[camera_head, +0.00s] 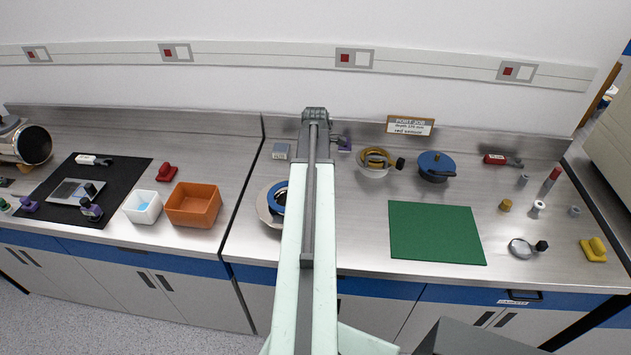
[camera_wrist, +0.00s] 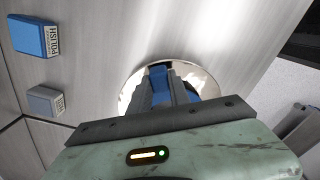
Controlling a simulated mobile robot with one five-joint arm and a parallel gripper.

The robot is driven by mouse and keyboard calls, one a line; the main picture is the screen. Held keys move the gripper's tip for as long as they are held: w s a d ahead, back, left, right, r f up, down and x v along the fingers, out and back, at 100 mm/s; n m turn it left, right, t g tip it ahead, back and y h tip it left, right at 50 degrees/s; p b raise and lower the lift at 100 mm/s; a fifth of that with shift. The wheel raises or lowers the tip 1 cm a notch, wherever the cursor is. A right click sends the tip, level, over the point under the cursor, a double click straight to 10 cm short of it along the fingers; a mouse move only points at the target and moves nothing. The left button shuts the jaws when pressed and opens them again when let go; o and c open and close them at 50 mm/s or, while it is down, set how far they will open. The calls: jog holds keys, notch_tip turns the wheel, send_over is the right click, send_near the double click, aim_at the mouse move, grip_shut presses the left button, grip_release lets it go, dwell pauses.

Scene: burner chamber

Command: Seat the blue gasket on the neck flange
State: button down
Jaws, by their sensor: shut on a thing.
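The blue gasket (camera_head: 276,196) shows as part of a blue ring left of my arm in the head view. In the wrist view a blue part of the gasket (camera_wrist: 158,72) lies between the fingers. My gripper (camera_wrist: 165,82) is shut on it. The round pale metal neck flange (camera_head: 263,206) lies under or just behind the ring; its shiny rim (camera_wrist: 208,82) surrounds the fingertips in the wrist view. I cannot tell whether the gasket touches the flange. My arm hides the right side of both in the head view.
A blue polish block (camera_wrist: 35,37) and a grey block (camera_wrist: 45,101) stand near the flange. A brass-rimmed bowl (camera_head: 373,171), a dark-blue lidded pot (camera_head: 435,167) and a green mat (camera_head: 434,235) lie right. An orange bin (camera_head: 193,207) stands left. Bare steel counter separates them.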

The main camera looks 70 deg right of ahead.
dwell(0.8)
jog(key=shift+f+b, duration=0.95)
jog(key=shift+b, duration=0.05)
jog(key=c, duration=1.1)
grip_release()
jog(key=shift+c, duration=0.2)
notch_tip(320, 180, up, 8)
jog(key=p, duration=0.8)
jog(key=shift+r, duration=0.1)
